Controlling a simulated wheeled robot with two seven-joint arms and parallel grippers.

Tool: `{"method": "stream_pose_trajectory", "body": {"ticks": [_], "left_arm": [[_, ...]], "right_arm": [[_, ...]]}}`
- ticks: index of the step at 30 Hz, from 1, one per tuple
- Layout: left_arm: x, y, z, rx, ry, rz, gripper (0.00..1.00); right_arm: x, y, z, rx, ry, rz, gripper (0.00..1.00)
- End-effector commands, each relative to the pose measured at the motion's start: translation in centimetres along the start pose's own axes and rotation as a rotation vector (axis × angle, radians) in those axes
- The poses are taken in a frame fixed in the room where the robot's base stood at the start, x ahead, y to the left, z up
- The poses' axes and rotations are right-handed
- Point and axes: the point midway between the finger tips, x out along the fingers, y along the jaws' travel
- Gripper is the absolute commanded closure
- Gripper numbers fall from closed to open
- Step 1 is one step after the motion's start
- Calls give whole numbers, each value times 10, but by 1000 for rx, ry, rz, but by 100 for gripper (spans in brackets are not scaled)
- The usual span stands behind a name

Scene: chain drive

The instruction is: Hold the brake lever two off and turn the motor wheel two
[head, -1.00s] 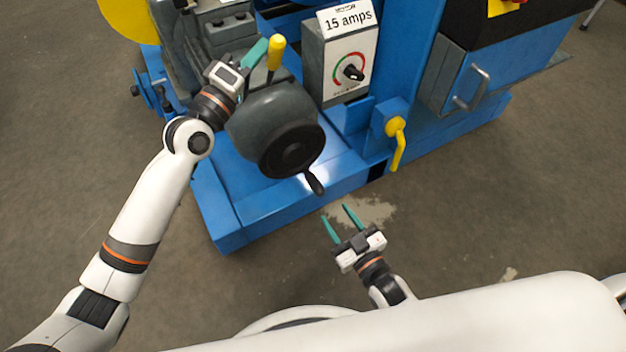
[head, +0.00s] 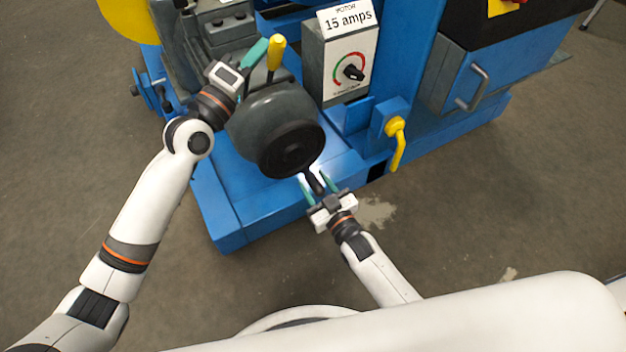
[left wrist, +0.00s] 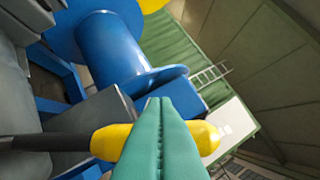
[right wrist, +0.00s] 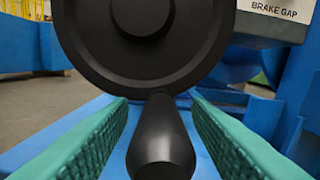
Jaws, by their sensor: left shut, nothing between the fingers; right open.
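The lever with a yellow handle (head: 275,52) stands beside the grey motor housing (head: 262,108). My left gripper (head: 258,48) is shut, its teal fingers against or very near the lever's left side. In the left wrist view, the closed fingers cross in front of the yellow handle (left wrist: 108,141); contact cannot be told. The black motor wheel (head: 291,150) faces me with its crank handle (head: 317,186) at the bottom. My right gripper (head: 315,182) is open, one finger on each side of that handle. In the right wrist view, the handle (right wrist: 161,140) lies between the fingers with gaps.
A control box (head: 340,62) labelled 15 amps stands behind the wheel. A second yellow lever (head: 398,148) hangs at the right on the blue frame. The blue base (head: 235,205) lies below the wheel. Open floor (head: 450,230) is at the front right.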

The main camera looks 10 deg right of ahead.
Motion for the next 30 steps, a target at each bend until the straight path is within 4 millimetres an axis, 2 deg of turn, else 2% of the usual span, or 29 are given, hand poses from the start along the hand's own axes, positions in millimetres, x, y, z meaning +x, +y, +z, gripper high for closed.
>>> {"method": "stream_pose_trajectory", "body": {"ticks": [1, 6, 14, 22, 30], "left_arm": [[0, 3, -9, -6, 18, 7, 100], [0, 3, -9, -6, 18, 7, 100], [0, 3, -9, -6, 18, 7, 100], [0, 3, -9, -6, 18, 7, 100], [0, 3, -9, -6, 18, 7, 100]], "right_arm": [[5, 0, 0, 0, 0, 0, 55], [13, 0, 0, 0, 0, 1, 55], [13, 0, 0, 0, 1, 1, 55], [13, 0, 0, 0, 1, 1, 99], [13, 1, -1, 6, 0, 1, 100]]}}
